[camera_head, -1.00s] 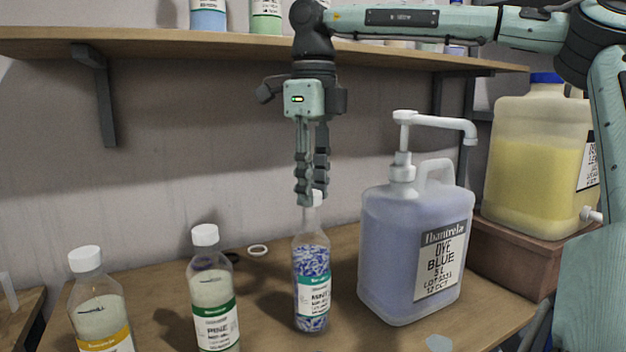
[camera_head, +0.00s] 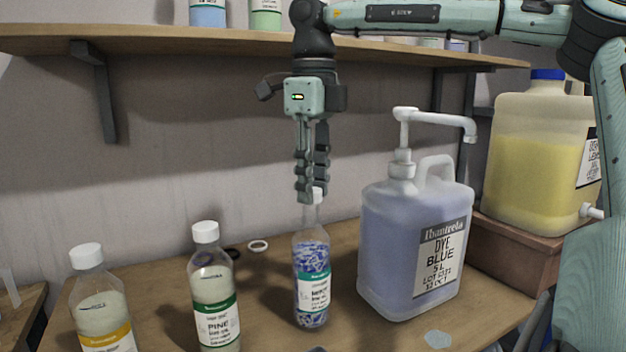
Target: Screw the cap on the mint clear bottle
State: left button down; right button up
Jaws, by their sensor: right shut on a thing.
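The mint clear bottle (camera_head: 311,272) stands upright on the bench, with blue and white contents and a green-banded label. A white cap (camera_head: 317,195) is at the top of its neck, partly hidden by the fingers. My right gripper (camera_head: 311,193) points straight down above the bottle and is shut on the cap. I cannot tell how far the cap sits down on the thread. My left gripper is not in view.
A pine bottle (camera_head: 214,290) and a yellow-label bottle (camera_head: 101,303) stand to the left, both capped. A blue dye jug (camera_head: 412,245) with a pump stands close on the right. A yellow drum (camera_head: 538,160) sits on a brown block (camera_head: 515,240). A shelf (camera_head: 190,40) runs behind.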

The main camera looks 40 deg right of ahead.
jog(key=shift+f+b, duration=0.35)
jog(key=shift+f, duration=0.8)
dwell(1.9)
jog(key=m, duration=0.3)
jog(key=shift+f+m+b, duration=0.1)
jog(key=shift+m+b, duration=0.2)
jog(key=shift+b, duration=0.1)
jog(key=shift+a+m, duration=0.1)
jog(key=shift+m, duration=0.9)
jog(key=m+b, duration=0.1)
jog(key=m, duration=0.2)
jog(key=shift+f+m, duration=0.1)
jog(key=shift+m, duration=1.3)
